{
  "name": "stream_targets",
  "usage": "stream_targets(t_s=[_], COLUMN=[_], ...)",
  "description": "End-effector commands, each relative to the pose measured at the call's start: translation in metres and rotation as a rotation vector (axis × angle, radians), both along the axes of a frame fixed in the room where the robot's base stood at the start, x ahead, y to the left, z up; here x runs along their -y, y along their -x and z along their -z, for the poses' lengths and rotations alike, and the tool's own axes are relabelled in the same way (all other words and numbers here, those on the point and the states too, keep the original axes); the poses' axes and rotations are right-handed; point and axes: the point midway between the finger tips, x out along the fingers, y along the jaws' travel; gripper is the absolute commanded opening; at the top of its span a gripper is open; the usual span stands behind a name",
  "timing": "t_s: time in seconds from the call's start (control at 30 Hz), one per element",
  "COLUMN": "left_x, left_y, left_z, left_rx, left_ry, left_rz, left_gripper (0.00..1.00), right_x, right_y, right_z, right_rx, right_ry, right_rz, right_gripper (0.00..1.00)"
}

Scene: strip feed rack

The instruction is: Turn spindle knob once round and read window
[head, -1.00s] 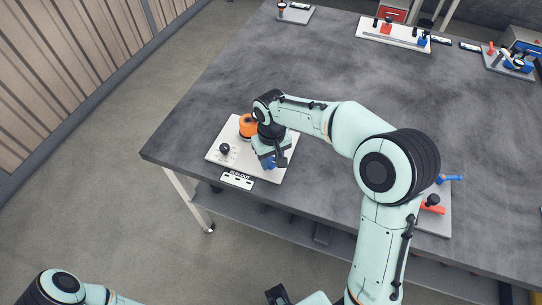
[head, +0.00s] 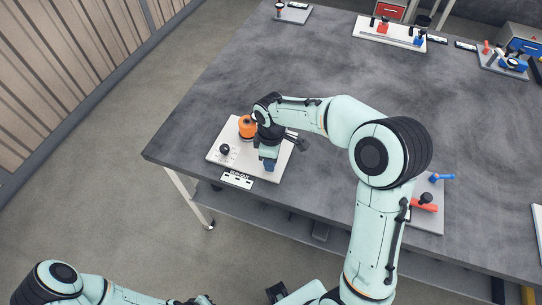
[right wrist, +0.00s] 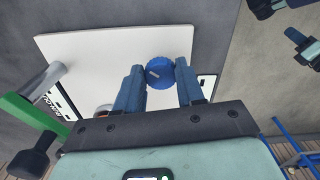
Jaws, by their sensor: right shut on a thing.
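A round blue knob (right wrist: 160,72) with a pale mark on its face stands over a white plate (right wrist: 80,50) in the right wrist view. My right gripper (right wrist: 159,82) is shut on it, with one finger on each side. In the head view my right gripper (head: 268,163) points down over the right part of the white plate (head: 222,133) and hides most of the knob. A white label strip with dark cells (head: 237,180) lies at the plate's front edge; its reading is too small to tell. My left gripper is not clearly seen.
An orange round part (head: 247,127) and a black ball knob (head: 225,149) stand on the same plate. A plate with red and blue handles (head: 427,222) lies to the right, partly behind my arm. Other fixtures (head: 392,33) stand at the back. The middle of the table (head: 300,60) is clear.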

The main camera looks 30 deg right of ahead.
Motion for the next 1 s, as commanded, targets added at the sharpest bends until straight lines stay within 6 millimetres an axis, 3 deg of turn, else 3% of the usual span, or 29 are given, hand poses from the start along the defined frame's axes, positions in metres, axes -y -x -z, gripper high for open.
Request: stream_targets(t_s=[0.4, 0.9, 0.93, 1.0], left_x=[0.0000, 0.0000, 0.0000, 0.0000], left_y=[-0.0048, -0.0049, -0.0049, -0.0049], left_z=[-0.0069, -0.0072, -0.0072, -0.0072], left_rx=[0.006, 0.006, 0.006, 0.006], left_ry=[0.000, 0.000, 0.000, 0.000], left_rz=[0.000, 0.000, 0.000, 0.000], left_gripper=[0.00, 0.00, 0.00, 0.00], right_x=[0.0008, 0.0008, 0.0008, 0.0008], right_y=[-0.0012, -0.0013, -0.0013, -0.0012], right_z=[-0.0008, -0.0005, -0.0005, -0.0005], right_rx=[0.001, 0.002, 0.002, 0.002], right_ry=[0.000, 0.000, 0.000, 0.000], right_rz=[-0.167, -0.184, -0.184, -0.184], right_gripper=[0.07, 0.07, 0.41, 0.64])
